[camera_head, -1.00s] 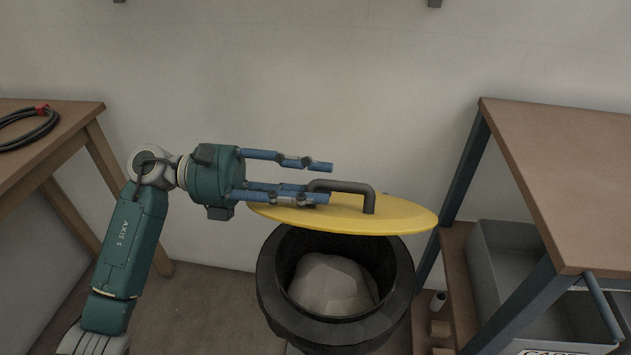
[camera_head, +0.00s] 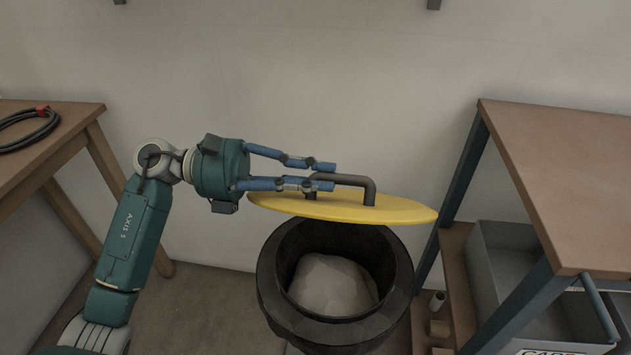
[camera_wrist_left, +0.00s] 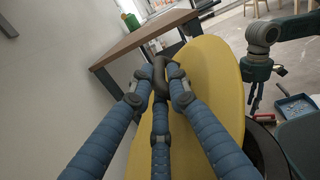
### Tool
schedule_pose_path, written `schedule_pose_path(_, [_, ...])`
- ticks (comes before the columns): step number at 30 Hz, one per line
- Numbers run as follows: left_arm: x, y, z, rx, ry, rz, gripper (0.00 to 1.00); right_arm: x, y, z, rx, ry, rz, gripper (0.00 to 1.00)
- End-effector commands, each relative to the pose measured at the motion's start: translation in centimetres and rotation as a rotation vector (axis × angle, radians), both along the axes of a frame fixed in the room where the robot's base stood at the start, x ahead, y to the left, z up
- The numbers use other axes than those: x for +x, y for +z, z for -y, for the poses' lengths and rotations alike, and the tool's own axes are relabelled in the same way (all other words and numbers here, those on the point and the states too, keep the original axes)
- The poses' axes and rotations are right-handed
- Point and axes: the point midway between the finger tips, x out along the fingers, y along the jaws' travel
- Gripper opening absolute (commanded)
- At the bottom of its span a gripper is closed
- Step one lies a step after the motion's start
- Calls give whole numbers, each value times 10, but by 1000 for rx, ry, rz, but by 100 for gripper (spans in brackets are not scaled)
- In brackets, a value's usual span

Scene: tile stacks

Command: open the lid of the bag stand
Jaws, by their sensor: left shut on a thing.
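The yellow lid (camera_head: 400,209) is raised and tilted above the dark bag stand (camera_head: 396,300), which is open below it. A pale bag (camera_head: 332,284) shows inside the stand. My left gripper (camera_head: 322,176) is shut on the dark lid handle (camera_head: 366,187), at its left end. In the left wrist view the blue fingers close around the handle (camera_wrist_left: 160,70), with the yellow lid (camera_wrist_left: 212,80) behind it.
A wooden table (camera_head: 575,180) with blue legs stands at the right, close to the lid's edge. Grey bins (camera_head: 505,248) sit on its lower shelf. A wooden table (camera_head: 50,150) with a coiled cable (camera_head: 30,128) stands at the left. The wall is behind.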

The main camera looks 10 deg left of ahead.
Motion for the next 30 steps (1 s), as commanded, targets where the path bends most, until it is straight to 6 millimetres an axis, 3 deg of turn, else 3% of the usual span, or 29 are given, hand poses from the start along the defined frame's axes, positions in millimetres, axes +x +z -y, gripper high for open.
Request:
schedule_pose_path(9, [52, 45, -2, -2, 7, -203, 0, 8, -69, -3, -2, 5, -45, 47])
schedule_pose_path(15, [91, 63, -2, -4, 7, -354, 0, 6, -102, -4, -3, 9, -61, 47])
schedule_pose_path(24, [131, 74, -1, -6, 6, -502, 0, 4, -117, -4, -3, 11, -66, 47])
schedule_pose_path(30, [144, 77, -1, -4, 4, -553, 0, 4, -118, -4, -4, 11, -67, 47])
